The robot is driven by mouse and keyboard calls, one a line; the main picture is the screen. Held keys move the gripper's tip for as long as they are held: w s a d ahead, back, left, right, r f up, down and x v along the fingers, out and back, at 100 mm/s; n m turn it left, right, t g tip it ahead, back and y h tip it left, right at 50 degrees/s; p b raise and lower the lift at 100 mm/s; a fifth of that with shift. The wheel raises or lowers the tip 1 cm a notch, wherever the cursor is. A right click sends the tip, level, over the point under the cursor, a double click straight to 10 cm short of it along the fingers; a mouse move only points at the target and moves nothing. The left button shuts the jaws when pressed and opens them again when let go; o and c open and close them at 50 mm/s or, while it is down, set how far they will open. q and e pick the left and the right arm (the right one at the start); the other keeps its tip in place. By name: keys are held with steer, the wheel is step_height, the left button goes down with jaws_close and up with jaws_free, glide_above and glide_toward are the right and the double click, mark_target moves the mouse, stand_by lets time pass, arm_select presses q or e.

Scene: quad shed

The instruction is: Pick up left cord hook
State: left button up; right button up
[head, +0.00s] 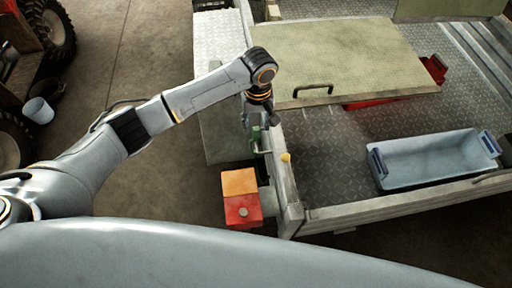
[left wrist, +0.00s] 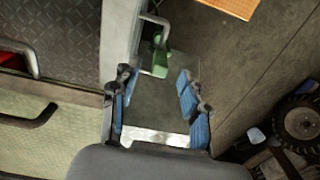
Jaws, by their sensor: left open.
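A small green piece with a pale metal bar (left wrist: 156,62), which looks like the cord hook, is mounted beside the trailer's side wall. In the head view the green piece (head: 256,133) shows just below my gripper, partly hidden. My left gripper (head: 252,117) points down at the wall's corner. In the left wrist view its two blue-padded fingers (left wrist: 157,85) are spread apart with nothing between them. The green piece lies beyond the fingertips, apart from them. My right gripper is not in view.
A metal trailer bed holds a grey-blue crate (head: 430,160) and a green-grey lid panel (head: 345,55) with a handle over a red item (head: 433,68). An orange and red box (head: 241,198) stands beside the trailer corner. A white bucket (head: 39,110) and wheels are at left.

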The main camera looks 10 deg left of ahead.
mark_target(256, 129)
arm_select(q)
step_height(256, 129, down, 4)
steer(key=shift+a+r, duration=0.1)
jaws_close()
stand_by(0.4)
